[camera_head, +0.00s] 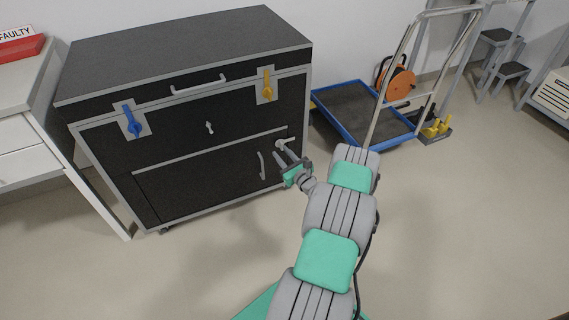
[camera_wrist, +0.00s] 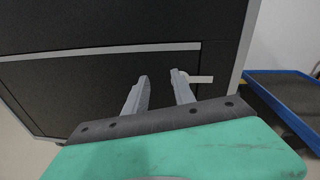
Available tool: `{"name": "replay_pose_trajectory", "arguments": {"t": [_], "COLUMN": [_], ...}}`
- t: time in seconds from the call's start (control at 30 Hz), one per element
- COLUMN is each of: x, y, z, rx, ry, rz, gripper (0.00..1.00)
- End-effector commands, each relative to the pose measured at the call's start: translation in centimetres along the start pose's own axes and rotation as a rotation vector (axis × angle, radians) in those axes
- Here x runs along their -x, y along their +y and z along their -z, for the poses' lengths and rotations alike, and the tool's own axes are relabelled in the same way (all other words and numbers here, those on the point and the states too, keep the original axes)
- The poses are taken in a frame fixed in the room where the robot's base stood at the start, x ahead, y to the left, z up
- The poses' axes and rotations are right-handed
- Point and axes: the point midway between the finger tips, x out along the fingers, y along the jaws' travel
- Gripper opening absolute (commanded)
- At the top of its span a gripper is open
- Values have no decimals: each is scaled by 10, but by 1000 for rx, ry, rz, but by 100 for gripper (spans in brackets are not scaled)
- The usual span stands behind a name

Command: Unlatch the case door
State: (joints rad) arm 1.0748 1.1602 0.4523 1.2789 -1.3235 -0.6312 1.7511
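The case (camera_head: 190,100) is a large black box with grey edges. Its lower front holds a door panel (camera_head: 205,180) under a pale strip, with a pale upright handle (camera_head: 262,165) near its right side. A small pale latch (camera_head: 282,144) sits at the door's upper right corner. In the wrist view a short pale bar, seemingly this latch (camera_wrist: 201,79), shows just right of the right fingertip; its left end is hidden there. My gripper (camera_head: 283,154) is at the latch, fingers pointing at the case front. In the wrist view the fingers (camera_wrist: 160,76) are apart with nothing visible between them.
A blue latch (camera_head: 132,121), a yellow latch (camera_head: 267,85), a small central fitting (camera_head: 209,127) and a lid handle (camera_head: 198,86) are on the case's upper front. A blue-edged trolley (camera_head: 362,115) stands right of the case, a white desk (camera_head: 50,140) left.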

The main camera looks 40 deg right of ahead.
Motion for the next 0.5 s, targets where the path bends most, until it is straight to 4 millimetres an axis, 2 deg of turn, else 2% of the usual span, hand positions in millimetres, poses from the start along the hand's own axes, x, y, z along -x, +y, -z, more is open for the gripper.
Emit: {"name": "replay_pose_trajectory", "arguments": {"t": [0.03,0.1,0.17,0.27,0.5], "x": [10,19,19,6,-40], "y": [-11,-22,-25,-28,-32], "z": [26,36,38,36,36], "rx": [-76,-147,-171,-172,-167], "ry": [-14,-32,-39,-41,-39], "rz": [54,102,116,117,114], "gripper": [31,31,31,31,31]}}
